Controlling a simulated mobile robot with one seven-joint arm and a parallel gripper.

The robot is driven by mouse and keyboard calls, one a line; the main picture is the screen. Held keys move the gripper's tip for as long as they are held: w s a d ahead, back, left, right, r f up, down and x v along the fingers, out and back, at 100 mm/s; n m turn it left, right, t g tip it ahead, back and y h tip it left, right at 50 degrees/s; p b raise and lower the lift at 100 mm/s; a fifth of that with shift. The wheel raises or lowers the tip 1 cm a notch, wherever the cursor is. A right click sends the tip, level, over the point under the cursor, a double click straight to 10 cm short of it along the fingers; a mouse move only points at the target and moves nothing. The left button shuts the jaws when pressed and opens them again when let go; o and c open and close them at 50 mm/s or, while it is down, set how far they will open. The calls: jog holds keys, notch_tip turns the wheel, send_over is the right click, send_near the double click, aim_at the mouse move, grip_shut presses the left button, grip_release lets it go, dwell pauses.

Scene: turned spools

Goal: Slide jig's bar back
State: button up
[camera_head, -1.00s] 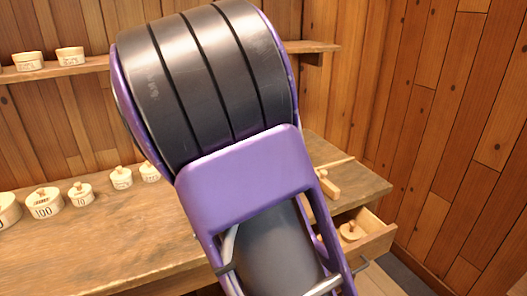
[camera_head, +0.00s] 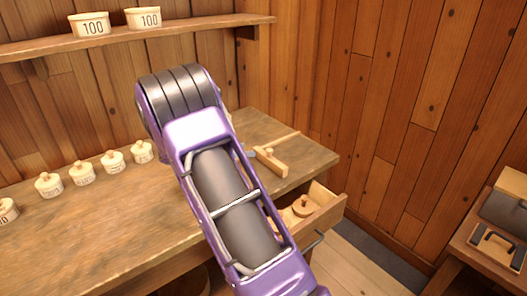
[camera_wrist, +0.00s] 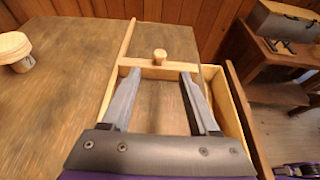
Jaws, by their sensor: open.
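The jig's light wooden bar (camera_wrist: 180,70) lies crosswise on the bench, with a round knob (camera_wrist: 160,55) standing up from it. A thin wooden strip (camera_wrist: 127,42) runs away from its left part. In the head view the bar (camera_head: 271,163) is on the bench's right part, just right of my arm. My gripper (camera_wrist: 161,74) is open and empty, its two grey fingers spread and pointing at the bar. The knob shows between the fingertips. I cannot tell whether the fingers touch the bar. My arm hides most of the gripper in the head view.
An open drawer (camera_head: 325,208) juts from the bench's right side, with a wooden knobbed piece (camera_head: 303,206) inside. Several lidded pots (camera_head: 81,173) stand along the bench's back left. A side table (camera_head: 490,258) with dark cases is at right. Bare bench top (camera_head: 110,225) lies left of my arm.

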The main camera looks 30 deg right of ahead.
aim_at(268, 150)
jog(key=x, duration=0.9)
jog(key=shift+d, duration=0.1)
grip_shut()
dwell(1.1)
